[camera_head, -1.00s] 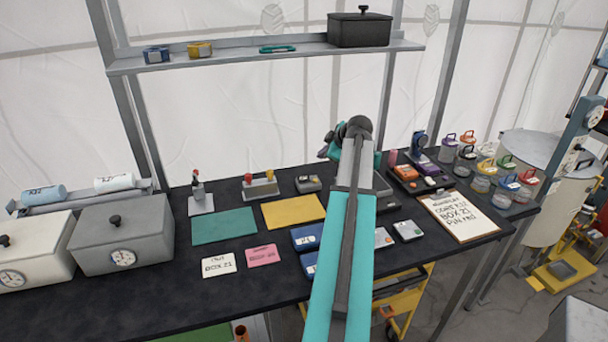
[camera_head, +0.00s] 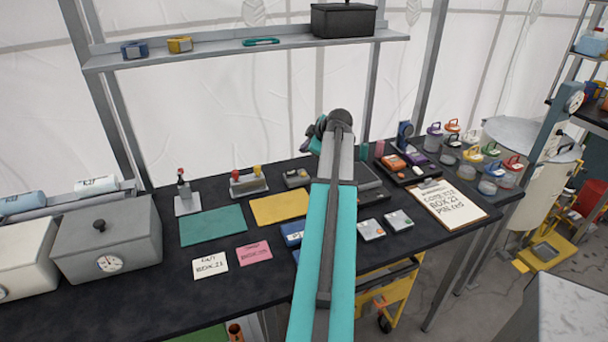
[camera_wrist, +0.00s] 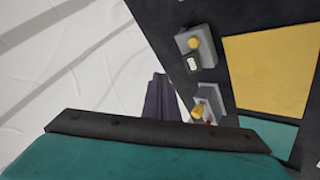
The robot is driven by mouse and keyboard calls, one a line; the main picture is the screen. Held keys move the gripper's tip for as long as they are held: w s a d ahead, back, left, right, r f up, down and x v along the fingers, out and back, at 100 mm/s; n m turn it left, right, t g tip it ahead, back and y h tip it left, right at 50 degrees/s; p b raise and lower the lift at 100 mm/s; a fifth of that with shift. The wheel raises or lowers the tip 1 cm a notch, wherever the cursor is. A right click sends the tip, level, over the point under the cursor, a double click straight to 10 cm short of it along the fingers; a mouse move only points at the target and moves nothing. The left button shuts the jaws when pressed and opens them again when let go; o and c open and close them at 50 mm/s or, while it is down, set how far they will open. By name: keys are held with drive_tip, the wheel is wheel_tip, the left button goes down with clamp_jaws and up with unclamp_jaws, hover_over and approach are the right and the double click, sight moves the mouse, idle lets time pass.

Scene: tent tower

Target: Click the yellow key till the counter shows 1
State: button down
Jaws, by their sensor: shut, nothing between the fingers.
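A small grey box (camera_wrist: 208,43) in the wrist view carries a round yellow key (camera_wrist: 194,43) and a small white counter window (camera_wrist: 191,63); its digits are too small to read. The grey box also stands at the back of the black table in the head view (camera_head: 297,177), left of my arm. My gripper (camera_wrist: 158,79) shows as shut dark purple fingers left of the box, apart from the key in the picture. In the head view my wrist hides the fingers.
A grey stand with red and yellow knobs (camera_head: 248,182) is left of the box. A yellow mat (camera_head: 281,208) and a green mat (camera_head: 212,226) lie in front. A dark tray (camera_head: 411,166) stands right of my arm. A shelf (camera_head: 230,52) hangs above.

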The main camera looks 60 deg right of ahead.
wheel_tip(320, 180, down, 6)
drive_tip(key=shift+s+f+b, duration=0.1)
drive_tip(key=shift+b, duration=0.75)
drive_tip(key=shift+f+b, duration=0.7)
drive_tip(key=shift+f, duration=0.05)
drive_tip(key=shift+f+b, duration=0.9)
drive_tip(key=shift+b, duration=0.2)
idle(2.3)
drive_tip(key=shift+r, duration=0.9)
idle(0.3)
drive_tip(key=shift+r+p, duration=0.8)
drive_tip(key=shift+r, duration=1.7)
